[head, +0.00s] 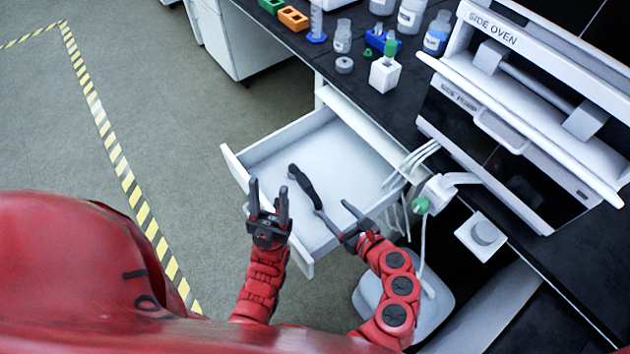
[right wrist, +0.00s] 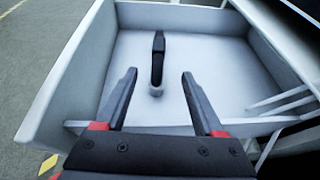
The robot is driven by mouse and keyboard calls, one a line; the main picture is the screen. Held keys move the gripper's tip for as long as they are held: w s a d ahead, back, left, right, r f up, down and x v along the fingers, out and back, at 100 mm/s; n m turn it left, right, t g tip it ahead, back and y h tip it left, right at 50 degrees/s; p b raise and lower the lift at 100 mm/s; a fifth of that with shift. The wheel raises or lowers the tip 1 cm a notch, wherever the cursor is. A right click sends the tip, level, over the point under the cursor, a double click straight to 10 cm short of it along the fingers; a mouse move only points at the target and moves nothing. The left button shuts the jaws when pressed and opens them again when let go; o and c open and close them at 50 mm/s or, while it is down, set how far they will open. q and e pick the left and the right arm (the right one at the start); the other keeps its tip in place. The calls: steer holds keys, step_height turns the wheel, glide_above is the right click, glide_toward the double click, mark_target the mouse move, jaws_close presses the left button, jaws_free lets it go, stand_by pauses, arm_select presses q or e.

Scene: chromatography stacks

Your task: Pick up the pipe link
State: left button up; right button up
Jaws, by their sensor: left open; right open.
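A dark, elongated piece with a grey end (head: 303,184) lies in the open white drawer (head: 262,152); I cannot tell for certain that it is the pipe link. In the right wrist view, this piece (right wrist: 158,58) lies ahead of and between the fingers, its grey end toward me. My right gripper (head: 332,207) is open and empty over the drawer's near part, close to the grey end. My left gripper (head: 268,186) is open and empty at the drawer's left front side, fingers pointing up in the picture.
The side oven (head: 510,110) stands on the black bench to the right. White tubes with a green connector (head: 421,205) hang beside the drawer's right side. Bottles and a white block with a green top (head: 384,76) stand on the bench. Floor at left is clear.

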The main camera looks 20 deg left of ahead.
mark_target(310, 187)
steer(key=x, duration=1.1)
steer(key=shift+w+a+f, duration=0.1)
steer(key=shift+a+f, duration=0.05)
steer(key=shift+b+x, duration=0.4)
steer(key=shift+x, duration=2.3)
steer(key=shift+f, duration=0.15)
steer(key=shift+c, duration=0.3)
jaws_close()
